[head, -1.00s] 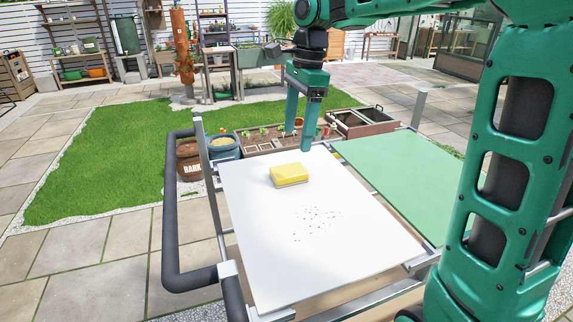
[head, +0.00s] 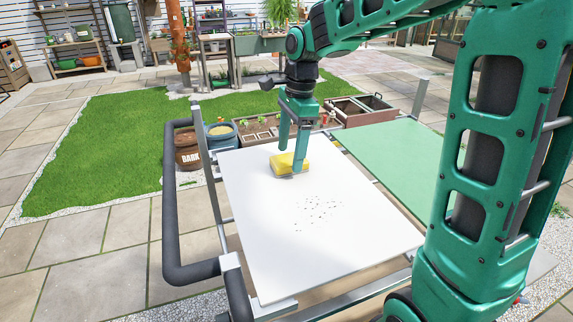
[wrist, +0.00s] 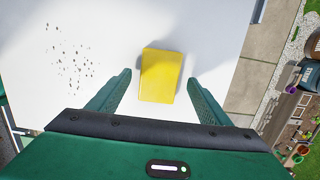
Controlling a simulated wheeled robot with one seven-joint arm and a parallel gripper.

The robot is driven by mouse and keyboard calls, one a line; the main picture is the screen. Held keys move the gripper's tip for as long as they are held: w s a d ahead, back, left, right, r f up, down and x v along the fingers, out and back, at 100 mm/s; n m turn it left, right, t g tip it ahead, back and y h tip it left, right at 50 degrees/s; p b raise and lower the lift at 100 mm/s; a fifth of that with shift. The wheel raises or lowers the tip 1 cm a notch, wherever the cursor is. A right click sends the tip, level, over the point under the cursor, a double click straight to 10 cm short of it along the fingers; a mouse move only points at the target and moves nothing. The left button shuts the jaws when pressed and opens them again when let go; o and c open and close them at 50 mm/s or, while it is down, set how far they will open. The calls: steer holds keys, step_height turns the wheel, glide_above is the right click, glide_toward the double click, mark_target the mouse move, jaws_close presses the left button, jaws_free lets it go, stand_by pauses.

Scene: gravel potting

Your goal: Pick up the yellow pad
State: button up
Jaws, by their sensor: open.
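The yellow pad (head: 289,165) lies on the white board (head: 270,240), near its far end. It also shows in the wrist view (wrist: 160,75), lying between and just ahead of the two fingers. My gripper (head: 292,152) is over the pad in the head view, with its fingers partly in front of it. In the wrist view my gripper (wrist: 158,84) is open, with white surface showing between each finger and the pad. Neither finger appears to touch the pad.
Dark specks of gravel (head: 318,210) are scattered on the white board near the pad. A green panel (head: 385,155) lies to the right of the board. A dark rail (head: 170,210) runs along the left. Planter boxes (head: 260,130) stand beyond the board.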

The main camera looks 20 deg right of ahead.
steer(key=shift+a+f, duration=0.1)
steer(key=shift+f, duration=0.6)
steer(key=c, duration=1.2)
steer(key=shift+r, duration=0.15)
steer(key=shift+r, duration=0.6)
step_height(320, 180, up, 3)
steer(key=shift+f, duration=0.1)
steer(key=s+a+r, duration=0.2)
steer(key=a, duration=0.1)
steer(key=s+a+r, duration=0.2)
steer(key=s+a, duration=0.1)
steer(key=s+a+r, duration=0.2)
steer(key=r, duration=0.1)
steer(key=shift+s+a, duration=0.3)
steer(key=shift+a, duration=0.1)
steer(key=shift+f, duration=0.1)
